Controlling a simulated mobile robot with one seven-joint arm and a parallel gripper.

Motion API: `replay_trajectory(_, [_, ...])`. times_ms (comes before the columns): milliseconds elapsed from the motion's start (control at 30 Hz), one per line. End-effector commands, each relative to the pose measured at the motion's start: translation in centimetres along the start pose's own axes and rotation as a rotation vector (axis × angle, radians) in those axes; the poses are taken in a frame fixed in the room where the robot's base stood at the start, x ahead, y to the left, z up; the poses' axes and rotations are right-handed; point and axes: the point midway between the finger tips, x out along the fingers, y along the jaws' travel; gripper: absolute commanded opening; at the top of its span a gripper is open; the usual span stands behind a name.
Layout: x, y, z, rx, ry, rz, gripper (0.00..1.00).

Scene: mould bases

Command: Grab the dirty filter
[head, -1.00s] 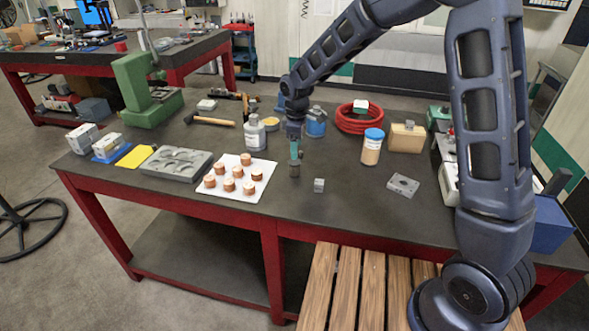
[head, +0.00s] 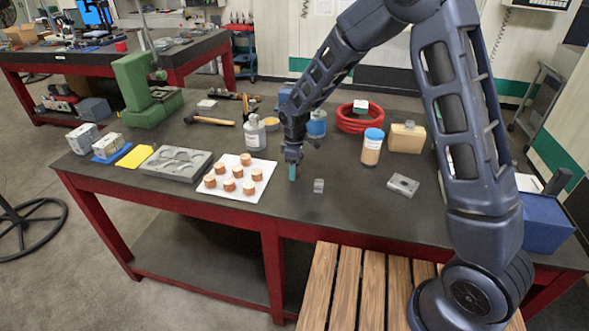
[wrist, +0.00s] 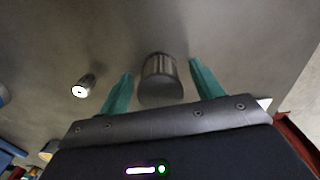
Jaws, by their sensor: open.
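A dark grey ribbed cylinder, which looks like the dirty filter (wrist: 158,72), stands on the dark bench top. In the wrist view it sits between the two teal fingers of my gripper (head: 292,174), with a gap on each side. My gripper is open and points down, low over the bench. In the head view the fingers hide the filter. A second small ribbed cylinder (wrist: 84,86), paler at its end, is off to the left in the wrist view. In the head view this lighter piece (head: 319,185) stands just right of my gripper.
A white sheet (head: 262,168) with several copper pieces lies left of my gripper. A grey bottle (head: 254,134), a blue-lidded jar (head: 372,148) and a red hose coil (head: 362,124) stand behind. A grey block (head: 402,185) lies to the right. The bench front is clear.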

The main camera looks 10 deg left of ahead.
Motion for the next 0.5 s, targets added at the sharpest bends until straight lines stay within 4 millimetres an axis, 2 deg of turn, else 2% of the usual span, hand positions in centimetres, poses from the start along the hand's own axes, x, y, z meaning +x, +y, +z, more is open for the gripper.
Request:
replay_trajectory(100, [-0.04, 0.01, 0.02, 0.000, 0.000, 0.000, 0.66])
replay_trajectory(133, [-0.04, 0.01, 0.02, 0.000, 0.000, 0.000, 0.62])
replay_trajectory(367, [-0.06, 0.01, 0.02, 0.000, 0.000, 0.000, 0.17])
replay_trajectory(500, [-0.07, 0.01, 0.02, 0.000, 0.000, 0.000, 0.17])
